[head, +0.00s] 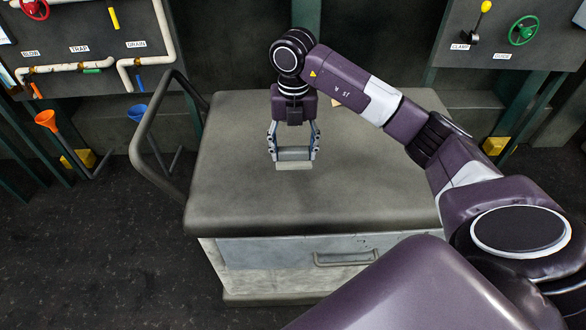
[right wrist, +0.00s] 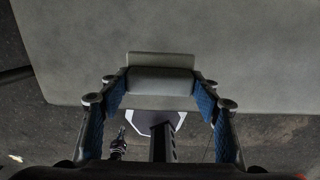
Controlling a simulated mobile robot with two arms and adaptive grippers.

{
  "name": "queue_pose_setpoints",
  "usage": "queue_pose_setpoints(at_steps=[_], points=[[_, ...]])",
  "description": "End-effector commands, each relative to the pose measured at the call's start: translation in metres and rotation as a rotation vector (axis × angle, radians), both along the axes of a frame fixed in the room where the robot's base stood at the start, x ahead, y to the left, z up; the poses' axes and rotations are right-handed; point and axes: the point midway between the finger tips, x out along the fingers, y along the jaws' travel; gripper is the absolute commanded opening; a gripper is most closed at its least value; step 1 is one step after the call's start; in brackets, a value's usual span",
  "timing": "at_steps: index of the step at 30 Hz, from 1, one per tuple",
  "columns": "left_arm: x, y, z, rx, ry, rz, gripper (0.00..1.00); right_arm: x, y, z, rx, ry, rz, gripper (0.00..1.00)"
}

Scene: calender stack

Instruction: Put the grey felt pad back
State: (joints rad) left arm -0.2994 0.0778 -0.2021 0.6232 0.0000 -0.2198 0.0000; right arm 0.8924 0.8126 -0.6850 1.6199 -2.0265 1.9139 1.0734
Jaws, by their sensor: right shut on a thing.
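My right gripper (head: 294,152) points down over the grey top of the cart, near its middle. It is shut on a grey felt pad (head: 294,166), a flat pale slab with a thicker rounded grey block on it between the fingers. In the right wrist view the pad (right wrist: 160,60) shows between the blue-lined fingers of the right gripper (right wrist: 161,90), with the slab's edges showing beyond and before the block. I cannot tell whether the pad touches the cart top. My left gripper does not show in the head view.
The cart (head: 240,200) has a padded grey top, largely clear, with a drawer below and a dark handle rail (head: 142,130) at left. A small tan piece (head: 336,102) lies behind my arm.

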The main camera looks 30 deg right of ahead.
Motion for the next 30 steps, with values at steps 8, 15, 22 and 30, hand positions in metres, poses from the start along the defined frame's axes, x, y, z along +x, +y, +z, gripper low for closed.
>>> queue_pose_setpoints(at_steps=[8, 15, 22, 30], points=[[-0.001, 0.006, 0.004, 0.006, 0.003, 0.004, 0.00, 0.000, 0.000, -0.030, 0.001, -0.001, 0.001, 0.35], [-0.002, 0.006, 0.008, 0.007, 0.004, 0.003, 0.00, -0.001, 0.000, -0.060, 0.001, 0.003, 0.000, 0.35], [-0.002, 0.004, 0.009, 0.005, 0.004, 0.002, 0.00, 0.000, 0.000, -0.071, 0.001, -0.003, 0.001, 0.35], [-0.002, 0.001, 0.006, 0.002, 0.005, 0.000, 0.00, 0.000, 0.000, -0.074, 0.000, -0.001, 0.001, 0.60]])
